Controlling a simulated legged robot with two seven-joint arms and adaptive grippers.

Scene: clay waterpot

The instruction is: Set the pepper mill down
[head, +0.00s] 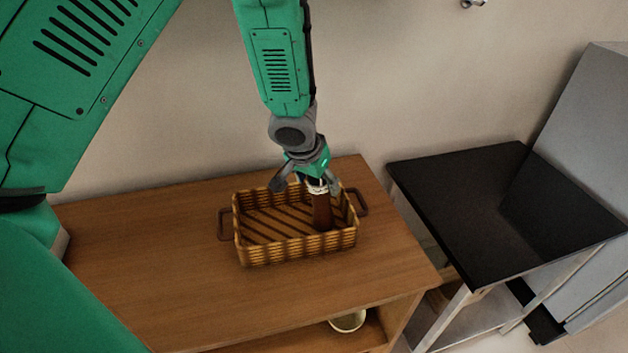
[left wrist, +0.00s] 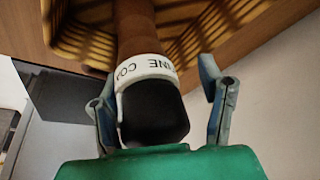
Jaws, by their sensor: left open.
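The pepper mill (head: 322,211) is a brown cylinder with a white lettered band and a dark top. It stands about upright inside the wicker basket (head: 300,250), toward its right end. My left gripper (head: 306,188) is above the basket with its fingers spread. In the left wrist view, the pepper mill (left wrist: 150,95) lies between the open fingers of my left gripper (left wrist: 160,100), with a visible gap on the right side. The left finger is close to the band; whether it touches is unclear. The mill's base is hidden in the head view. My right gripper is not seen.
The basket has dark side handles and stands on a wooden table (head: 150,240). The table's left and front areas are clear. A pale bowl (head: 348,321) sits on the shelf below. A black-topped stand (head: 490,210) is at the right. A wall is behind.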

